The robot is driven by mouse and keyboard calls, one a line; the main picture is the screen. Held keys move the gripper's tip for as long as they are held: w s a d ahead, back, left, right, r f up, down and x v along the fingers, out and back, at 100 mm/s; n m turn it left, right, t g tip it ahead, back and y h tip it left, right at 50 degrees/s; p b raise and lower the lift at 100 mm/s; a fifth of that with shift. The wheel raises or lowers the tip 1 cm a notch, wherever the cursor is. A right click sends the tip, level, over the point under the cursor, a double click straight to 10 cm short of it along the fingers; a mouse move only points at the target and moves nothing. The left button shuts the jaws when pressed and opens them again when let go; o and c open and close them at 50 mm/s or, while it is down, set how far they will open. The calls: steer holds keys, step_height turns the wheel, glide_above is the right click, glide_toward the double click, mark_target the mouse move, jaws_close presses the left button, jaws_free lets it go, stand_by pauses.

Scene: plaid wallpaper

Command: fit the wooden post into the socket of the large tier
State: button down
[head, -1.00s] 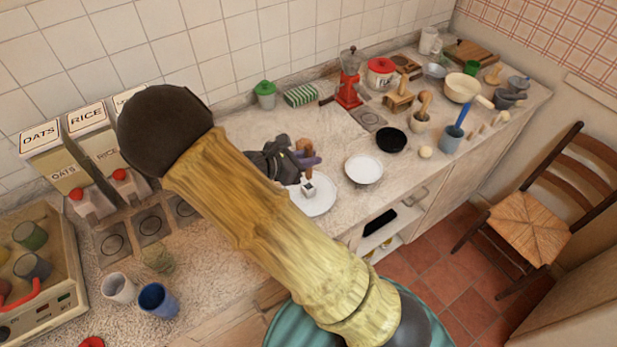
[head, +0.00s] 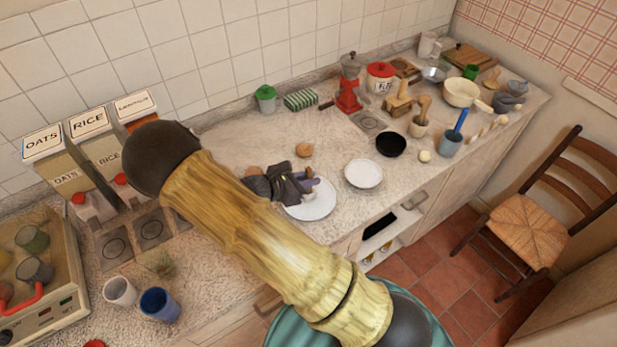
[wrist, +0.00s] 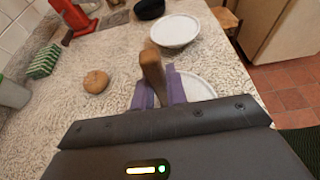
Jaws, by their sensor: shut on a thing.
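My gripper (head: 312,186) has purple fingers and is shut on the brown wooden post (wrist: 152,68). In the wrist view the post stands up between the fingers (wrist: 160,92), tilted a little, and its lower end is hidden. The large tier (head: 318,212) is a white plate on the counter, directly under and beside the gripper; part of it shows in the wrist view (wrist: 197,88). Its socket is hidden by the gripper, so I cannot tell whether the post is in it. A smaller white plate (head: 363,173) lies to the right.
The counter left of the knob is clear.

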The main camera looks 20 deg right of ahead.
steer(key=shift+f, duration=0.1)
steer(key=c, duration=1.8)
jaws_free()
steer(key=shift+c, duration=0.2)
steer(key=o, duration=0.4)
steer(key=shift+o, duration=0.2)
steer(key=shift+a+r, duration=0.1)
steer(key=shift+r, duration=0.1)
steer(key=shift+a, duration=0.35)
steer(key=b+v, duration=0.2)
steer(key=v, duration=0.9)
steer(key=shift+s+r, duration=0.2)
